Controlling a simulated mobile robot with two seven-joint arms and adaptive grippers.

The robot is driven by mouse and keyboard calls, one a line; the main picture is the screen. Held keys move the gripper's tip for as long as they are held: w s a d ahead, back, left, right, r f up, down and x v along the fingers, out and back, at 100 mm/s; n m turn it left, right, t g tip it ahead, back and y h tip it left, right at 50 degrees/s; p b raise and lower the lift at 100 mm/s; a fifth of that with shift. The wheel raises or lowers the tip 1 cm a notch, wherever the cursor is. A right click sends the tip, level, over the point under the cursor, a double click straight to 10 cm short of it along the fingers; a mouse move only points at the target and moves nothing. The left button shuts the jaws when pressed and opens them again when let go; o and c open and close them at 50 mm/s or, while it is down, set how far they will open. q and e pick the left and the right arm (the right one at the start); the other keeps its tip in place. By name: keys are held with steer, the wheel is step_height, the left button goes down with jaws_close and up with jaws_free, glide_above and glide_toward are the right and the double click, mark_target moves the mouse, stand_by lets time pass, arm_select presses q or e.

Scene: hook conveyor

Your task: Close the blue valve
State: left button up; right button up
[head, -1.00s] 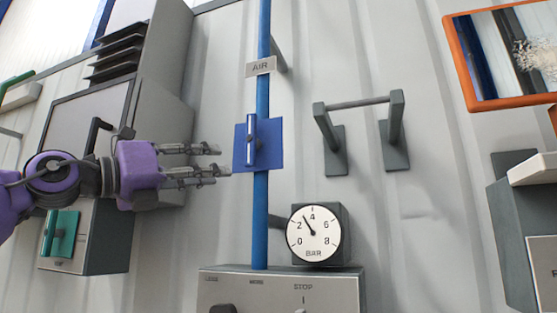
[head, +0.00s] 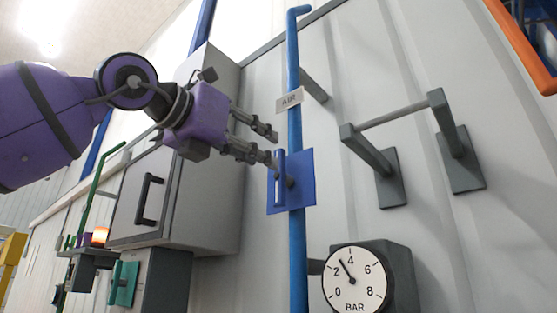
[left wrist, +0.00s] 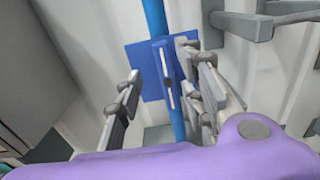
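The blue valve has a square plate (head: 304,190) on a vertical blue pipe (head: 295,128) with an AIR label (head: 289,99). Its bar-shaped handle (head: 280,178) stands upright, in line with the pipe. My left gripper (head: 274,147) is open and empty at the plate's upper left, with its lower finger close to the handle's top. In the left wrist view the open fingers (left wrist: 161,60) lie on either side of the handle (left wrist: 163,76) in the picture. I cannot tell whether they touch it. My right gripper is not in view.
A pressure gauge (head: 352,279) is mounted below and right of the valve. A grey bracket with a bar (head: 393,116) sticks out to the right. A grey cabinet (head: 215,205) stands to the left.

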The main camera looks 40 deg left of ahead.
mark_target(280, 177)
arm_select(q)
steer(key=w, duration=0.4)
steer(key=w+d+p, duration=0.1)
steer(key=w, duration=0.1)
steer(key=shift+w, duration=0.2)
steer(key=shift+w, duration=0.15)
jaws_close()
